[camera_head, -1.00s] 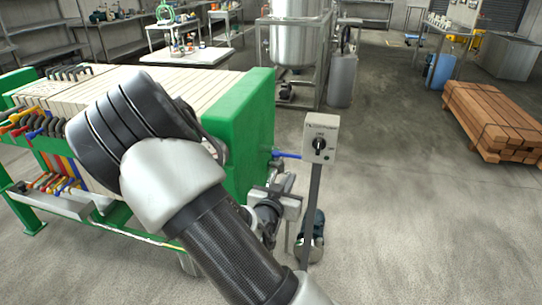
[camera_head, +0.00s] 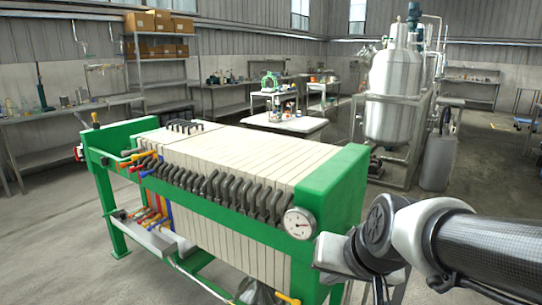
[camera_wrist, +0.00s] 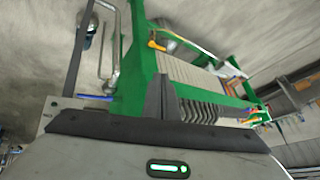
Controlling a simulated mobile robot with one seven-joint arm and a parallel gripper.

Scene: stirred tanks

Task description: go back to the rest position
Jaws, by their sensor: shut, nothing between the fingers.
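My arm (camera_head: 470,245) reaches in from the right edge of the head view, and its wrist end is beside the near right corner of the green filter press (camera_head: 345,185). In the wrist view my gripper (camera_wrist: 162,80) is shut and empty, its dark fingers rising from the grey housing. The press lies beyond the fingers in that view, and I cannot tell the exact gap.
The press has white plates (camera_head: 235,150), black handles and a round gauge (camera_head: 299,223). A steel stirred tank (camera_head: 394,95) stands behind, with a grey cylinder (camera_head: 438,160) beside it. A white table (camera_head: 290,123) stands at the back. Open floor lies at the left.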

